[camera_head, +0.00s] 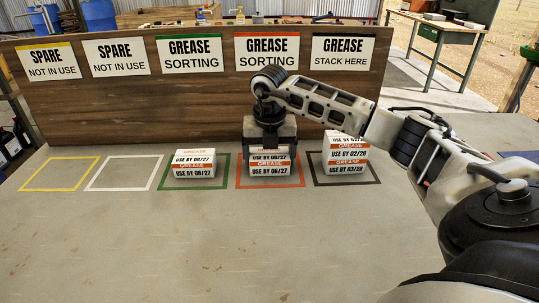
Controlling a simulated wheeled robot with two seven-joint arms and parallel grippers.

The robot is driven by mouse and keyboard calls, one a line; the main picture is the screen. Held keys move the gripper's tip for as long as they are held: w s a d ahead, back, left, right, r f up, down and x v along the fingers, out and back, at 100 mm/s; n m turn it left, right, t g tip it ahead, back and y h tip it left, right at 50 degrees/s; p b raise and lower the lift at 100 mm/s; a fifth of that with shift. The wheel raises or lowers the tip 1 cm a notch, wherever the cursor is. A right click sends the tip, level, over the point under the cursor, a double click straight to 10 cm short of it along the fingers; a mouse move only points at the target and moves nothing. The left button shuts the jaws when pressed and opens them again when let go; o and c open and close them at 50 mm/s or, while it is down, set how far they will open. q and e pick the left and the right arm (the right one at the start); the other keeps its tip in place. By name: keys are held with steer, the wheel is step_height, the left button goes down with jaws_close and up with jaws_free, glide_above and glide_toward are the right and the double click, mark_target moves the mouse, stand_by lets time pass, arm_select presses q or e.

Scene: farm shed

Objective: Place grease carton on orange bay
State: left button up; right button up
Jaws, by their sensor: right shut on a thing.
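My right gripper (269,146) points down over the orange bay (240,184) and is shut on a white grease carton (269,171). The carton has an orange stripe and reads "USE BY 06/27". It is inside the orange outline, upright and low at the table; I cannot tell whether its base touches. The gripper hides the carton's rear part. My left gripper is not in view.
A grease carton (194,172) marked 08/27 sits in the green bay to the left. Yellow (28,188) and white (95,188) bays are empty. A wooden sign board (200,110) stands behind; the front table is clear.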

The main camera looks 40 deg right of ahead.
mark_target(270, 157)
steer(key=o, duration=0.9)
steer(key=shift+c, duration=0.2)
step_height(270, 157, up, 12)
steer(key=s+a, duration=0.1)
steer(key=shift+s, duration=0.1)
